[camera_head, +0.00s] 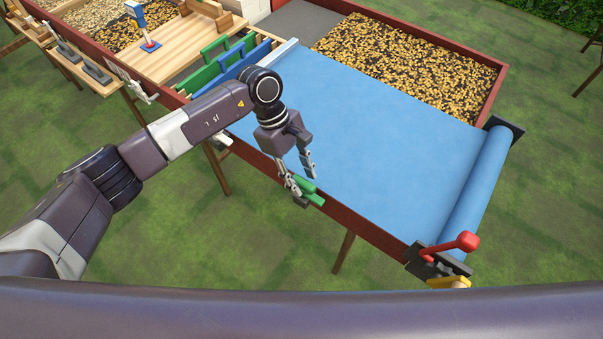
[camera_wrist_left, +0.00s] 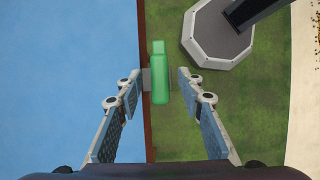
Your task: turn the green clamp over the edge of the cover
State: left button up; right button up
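The green clamp (camera_head: 313,195) sits at the near long wooden edge of the drying bed. In the left wrist view the green clamp (camera_wrist_left: 160,78) points lengthwise along the rim, just outside the blue cover (camera_wrist_left: 60,70). The blue cover (camera_head: 370,130) is spread over the bed up to that edge. My left gripper (camera_head: 301,174) is at the clamp. In the left wrist view its fingers (camera_wrist_left: 160,88) are apart, one on each side of the clamp, with a visible gap on the right. A small grey piece shows left of the clamp. My right gripper is not in view.
The rolled end of the cover (camera_head: 482,180) lies at the right, with a red-handled crank (camera_head: 455,244) at its near corner. Uncovered beans (camera_head: 410,65) lie behind. Green and blue frames (camera_head: 215,65) stand at the left. Open grass is in front.

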pick_arm(q)
jog(key=shift+f, duration=0.1)
grip_shut()
